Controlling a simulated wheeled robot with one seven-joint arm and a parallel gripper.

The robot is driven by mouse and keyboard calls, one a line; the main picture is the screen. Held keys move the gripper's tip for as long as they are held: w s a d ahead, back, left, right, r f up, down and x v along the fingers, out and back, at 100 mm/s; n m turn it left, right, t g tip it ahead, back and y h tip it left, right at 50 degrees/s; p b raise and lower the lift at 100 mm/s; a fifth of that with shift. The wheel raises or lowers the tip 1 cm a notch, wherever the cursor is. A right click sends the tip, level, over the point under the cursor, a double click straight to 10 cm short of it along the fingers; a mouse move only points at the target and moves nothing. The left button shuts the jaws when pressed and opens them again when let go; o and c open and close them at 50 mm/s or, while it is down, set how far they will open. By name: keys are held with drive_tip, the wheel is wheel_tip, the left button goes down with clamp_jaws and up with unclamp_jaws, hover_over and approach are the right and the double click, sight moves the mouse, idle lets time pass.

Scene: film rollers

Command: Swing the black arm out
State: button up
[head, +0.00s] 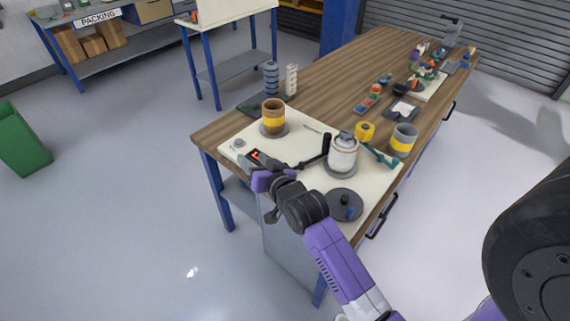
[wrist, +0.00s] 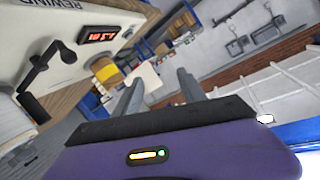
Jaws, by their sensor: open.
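The black arm (head: 318,157) is on the cream panel (head: 308,125) at the near end of the bench, just left of a white-and-grey roller (head: 343,153). It has a low bar and an upright post. In the wrist view the black arm (wrist: 42,68) is at the left, with a dark foot beside the roller. My gripper (head: 250,161) is over the panel's near left edge, left of the black arm and apart from it. In the wrist view my gripper (wrist: 157,77) is open, with nothing between its fingers.
A lit red display (wrist: 99,34) is on the panel near my gripper. A brown-and-yellow roller (head: 273,117) stands behind, a grey-and-yellow one (head: 403,139) at the right.

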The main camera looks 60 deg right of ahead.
drive_tip(key=w+d+m+g+y+p, duration=0.25)
drive_tip(key=d+m+g, duration=0.45)
drive_tip(key=d, duration=1.1)
drive_tip(key=s+a+f+m+g+y, duration=0.1)
drive_tip(key=s+f, duration=0.1)
drive_tip(key=s+a+f+m+g+y, duration=0.1)
drive_tip(key=s+a+m+y, duration=0.1)
drive_tip(key=s+a+f+m+g+y+b, duration=0.1)
drive_tip(key=s+a+f+m+g, duration=0.1)
drive_tip(key=shift+s+a+f, duration=0.25)
drive_tip(key=shift+f, duration=0.05)
drive_tip(key=shift+a+p+x, duration=0.1)
drive_tip(key=shift+p+x, duration=0.15)
drive_tip(key=shift+x, duration=1.7)
drive_tip(key=shift+a+p+x, duration=0.15)
drive_tip(key=shift+p+x, duration=0.05)
drive_tip(key=shift+x, duration=1.75)
drive_tip(key=shift+s, duration=0.1)
clamp_jaws()
